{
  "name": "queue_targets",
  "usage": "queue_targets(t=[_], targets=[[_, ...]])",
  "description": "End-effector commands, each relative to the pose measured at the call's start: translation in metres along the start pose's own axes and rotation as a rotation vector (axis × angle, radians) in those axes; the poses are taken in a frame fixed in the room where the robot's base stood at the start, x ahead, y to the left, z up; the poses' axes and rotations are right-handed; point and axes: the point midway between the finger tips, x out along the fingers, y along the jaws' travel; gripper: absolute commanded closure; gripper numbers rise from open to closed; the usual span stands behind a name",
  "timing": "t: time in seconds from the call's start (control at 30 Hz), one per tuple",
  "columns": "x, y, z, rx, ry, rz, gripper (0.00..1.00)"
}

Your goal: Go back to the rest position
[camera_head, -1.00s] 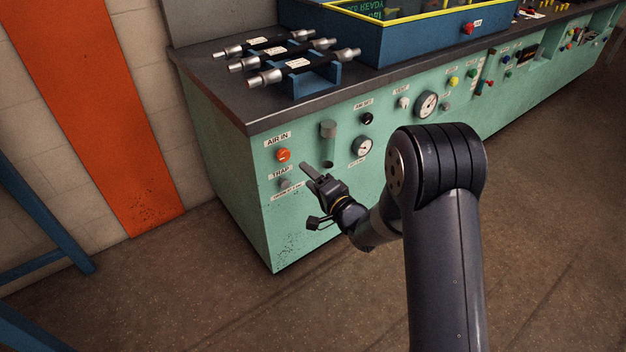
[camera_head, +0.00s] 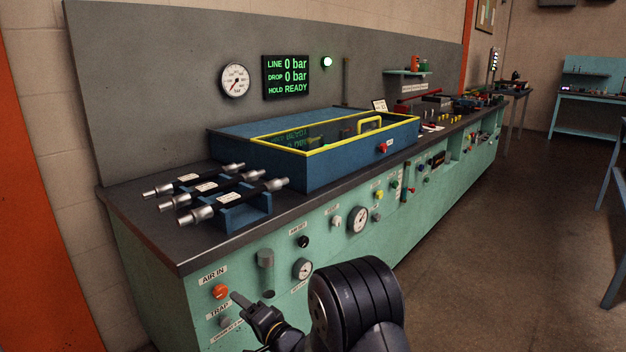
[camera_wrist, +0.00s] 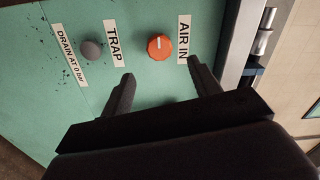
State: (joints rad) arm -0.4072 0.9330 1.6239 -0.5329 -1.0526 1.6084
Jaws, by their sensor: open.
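My gripper (camera_head: 252,312) is in front of the green bench front (camera_head: 160,290), close to the orange AIR IN knob (camera_head: 221,291) and the TRAP knob (camera_head: 225,321). In the wrist view my gripper (camera_wrist: 160,88) has its two fingers spread wide with nothing between them. The orange AIR IN knob (camera_wrist: 159,47) and the grey TRAP knob (camera_wrist: 92,50) lie beyond the fingertips. The knob's white mark shows in the wrist view. Whether a fingertip touches the panel cannot be told.
Three hoses with metal ends (camera_head: 215,190) lie on a blue rack (camera_head: 245,213) on the bench top. A blue test box (camera_head: 320,170) with a yellow-framed lid stands behind them. The display (camera_head: 286,77) reads LINE 0 bar, DROP 0 bar, HOLD READY. Floor (camera_head: 480,250) right of the bench is clear.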

Motion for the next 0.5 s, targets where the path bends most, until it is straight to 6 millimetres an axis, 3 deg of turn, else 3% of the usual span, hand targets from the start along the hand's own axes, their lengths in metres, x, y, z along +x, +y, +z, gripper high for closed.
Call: queue_targets(t=[0.2, 0.5], targets=[[0.038, 0.001, 0.001, 0.0, 0.0, -0.002, 0.41], [0.066, 0.001, 0.001, 0.0, 0.0, 0.0, 0.41]])
